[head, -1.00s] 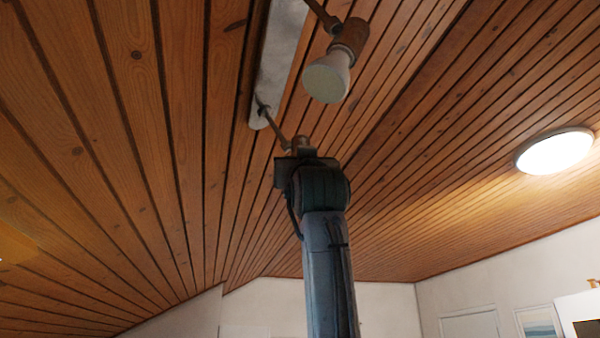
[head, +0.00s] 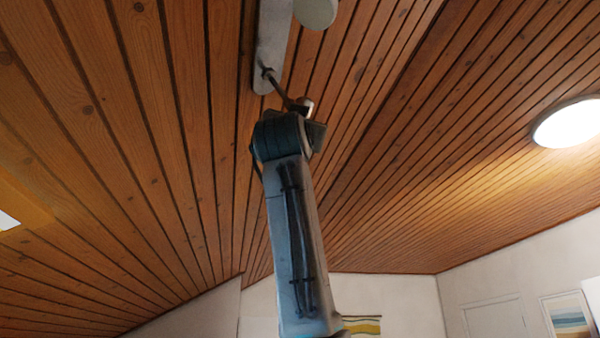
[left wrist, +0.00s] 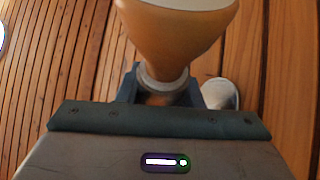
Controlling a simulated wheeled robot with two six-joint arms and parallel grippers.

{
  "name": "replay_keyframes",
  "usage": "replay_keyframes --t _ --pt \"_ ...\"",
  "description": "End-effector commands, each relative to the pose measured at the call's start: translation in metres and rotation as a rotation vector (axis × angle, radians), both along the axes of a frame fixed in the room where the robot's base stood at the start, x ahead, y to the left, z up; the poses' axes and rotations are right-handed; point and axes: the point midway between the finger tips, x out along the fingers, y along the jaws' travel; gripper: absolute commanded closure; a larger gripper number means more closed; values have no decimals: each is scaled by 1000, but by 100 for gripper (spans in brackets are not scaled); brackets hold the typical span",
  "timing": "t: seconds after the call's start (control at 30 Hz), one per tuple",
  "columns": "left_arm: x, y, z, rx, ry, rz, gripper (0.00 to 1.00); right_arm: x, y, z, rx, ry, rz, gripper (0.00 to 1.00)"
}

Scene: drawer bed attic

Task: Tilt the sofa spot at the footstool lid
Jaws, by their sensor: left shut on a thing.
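My left arm reaches up to the ceiling, and my left gripper (head: 306,118) is at the near end of the pale lamp bar. In the left wrist view, my left gripper (left wrist: 160,85) is shut on the neck of a spot lamp (left wrist: 178,28) with an orange-tinted, flaring head. In the head view only a bit of this spot's metal (head: 306,103) and its stem show; my arm hides the rest. I take it as the sofa spot, but no label confirms this. The footstool lid is not in view. My right gripper is not in view.
The lamp bar (head: 268,50) is fixed to the sloping wood ceiling (head: 150,150). A second spot's white bulb (head: 316,10) is cut off by the top edge. A round lit ceiling lamp (head: 568,124) is at the right. Open air surrounds my arm.

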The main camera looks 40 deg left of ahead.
Motion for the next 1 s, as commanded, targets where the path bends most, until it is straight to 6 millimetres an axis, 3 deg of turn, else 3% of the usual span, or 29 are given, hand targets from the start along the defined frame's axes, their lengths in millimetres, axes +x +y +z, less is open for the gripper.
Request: replay_keyframes --t 0.03,0.07,0.17,0.57,1.0 --pt "0 0 0 -1 0 -1 100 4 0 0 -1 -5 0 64" --pt "0 0 0 -1 0 -1 65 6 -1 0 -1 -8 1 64" --pt "0 0 0 -1 -1 -1 45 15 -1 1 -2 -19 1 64" --pt "-5 -3 -7 -1 -3 -1 45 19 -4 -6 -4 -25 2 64" --pt "-51 -27 -65 -1 -3 -2 45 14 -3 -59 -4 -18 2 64"
